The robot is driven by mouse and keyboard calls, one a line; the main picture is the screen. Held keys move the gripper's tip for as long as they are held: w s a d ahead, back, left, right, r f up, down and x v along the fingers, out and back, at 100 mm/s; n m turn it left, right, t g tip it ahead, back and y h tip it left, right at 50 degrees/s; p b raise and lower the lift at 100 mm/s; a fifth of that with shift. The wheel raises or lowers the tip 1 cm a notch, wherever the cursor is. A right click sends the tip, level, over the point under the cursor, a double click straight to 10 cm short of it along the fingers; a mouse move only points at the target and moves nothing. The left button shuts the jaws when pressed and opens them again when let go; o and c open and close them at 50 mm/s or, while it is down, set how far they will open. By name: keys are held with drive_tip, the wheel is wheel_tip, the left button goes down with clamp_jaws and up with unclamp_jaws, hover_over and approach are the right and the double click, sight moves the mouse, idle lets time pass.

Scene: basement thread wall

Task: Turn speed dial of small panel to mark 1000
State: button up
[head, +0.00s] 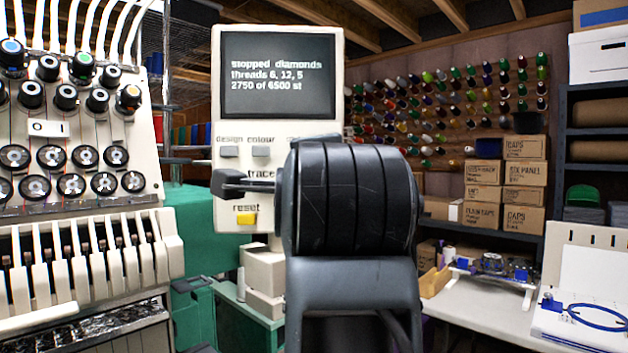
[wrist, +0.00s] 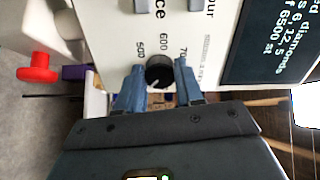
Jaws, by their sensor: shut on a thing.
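The small panel (head: 225,130) is a cream control box with a dark screen (head: 277,75) reading "stopped diamonds, threads 6, 12, 5, 2750 of 6500 st". In the wrist view the panel face (wrist: 110,25) is turned sideways. The speed dial (wrist: 159,71) is a round black knob there, with 500, 600 and a partly covered 70… printed around it. My gripper (wrist: 159,85) has a blue finger on each side of the dial and is shut on it. The fingers cover part of the scale; the 1000 mark is not visible. In the head view my arm hides the dial.
Grey buttons (head: 262,151) and a yellow reset button (head: 246,219) sit on the panel near my arm. A red knob (wrist: 38,74) sticks out at left in the wrist view. The embroidery machine (head: 75,150) stands left; a white table (head: 470,308) stands right.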

drive_tip(key=shift+r, duration=0.3)
drive_tip(key=o, duration=0.8)
drive_tip(key=shift+c, duration=0.2)
drive_tip(key=shift+o, duration=1.4)
drive_tip(key=shift+f, duration=0.2)
drive_tip(key=shift+s, duration=0.1)
drive_tip(key=s+d+b, duration=0.1)
drive_tip(key=s, duration=0.6)
drive_tip(key=shift+s+d, duration=0.2)
drive_tip(key=shift+s, duration=0.1)
